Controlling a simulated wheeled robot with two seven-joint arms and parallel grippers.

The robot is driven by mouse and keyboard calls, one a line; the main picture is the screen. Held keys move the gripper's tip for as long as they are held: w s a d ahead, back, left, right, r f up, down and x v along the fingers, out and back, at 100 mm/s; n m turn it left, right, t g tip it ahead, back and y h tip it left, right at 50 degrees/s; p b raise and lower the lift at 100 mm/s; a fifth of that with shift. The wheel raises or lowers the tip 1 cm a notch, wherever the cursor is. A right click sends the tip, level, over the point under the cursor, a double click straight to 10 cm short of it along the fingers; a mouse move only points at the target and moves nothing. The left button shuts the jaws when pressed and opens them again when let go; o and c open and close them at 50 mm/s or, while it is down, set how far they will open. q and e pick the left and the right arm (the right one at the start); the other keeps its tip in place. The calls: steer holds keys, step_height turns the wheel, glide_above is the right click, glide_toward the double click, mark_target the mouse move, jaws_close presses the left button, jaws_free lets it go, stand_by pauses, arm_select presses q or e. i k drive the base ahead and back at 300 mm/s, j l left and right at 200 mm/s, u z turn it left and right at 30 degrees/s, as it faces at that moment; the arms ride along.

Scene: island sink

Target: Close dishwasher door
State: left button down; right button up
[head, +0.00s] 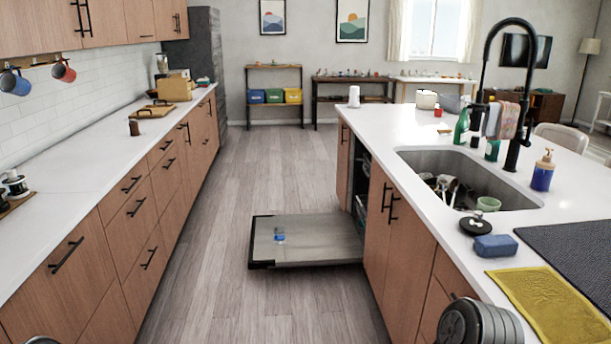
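The dishwasher door (325,240) is fully open and lies about level, low above the floor, reaching out from the island into the aisle. A small clear and blue item (279,235), perhaps a cup or glass, sits on its inner face. The dishwasher opening (360,182) shows as a dark gap in the island's side, and its inside is mostly hidden by the angle. Neither of my grippers is in view. A part of my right arm shows at the bottom right, and a sliver of my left arm at the bottom left.
The island (400,133) stands on the right, with a sink (480,192) and a black faucet (520,100). A counter (90,170) with closed drawers runs along the left. The wood floor (210,270) between them is clear left of and in front of the door.

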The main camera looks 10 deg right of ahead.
mark_target(312, 239)
steer(key=i, duration=1.2)
steer(key=i+z, duration=0.15)
steer(key=i, duration=1.05)
steer(key=i+j+z, duration=1.3)
steer(key=j, duration=0.15)
steer(key=i+j+z, duration=0.15)
steer(key=j+z, duration=0.2)
steer(key=j, duration=0.15)
steer(key=j+z, duration=0.3)
steer(key=j, duration=0.55)
steer(key=i, duration=0.05)
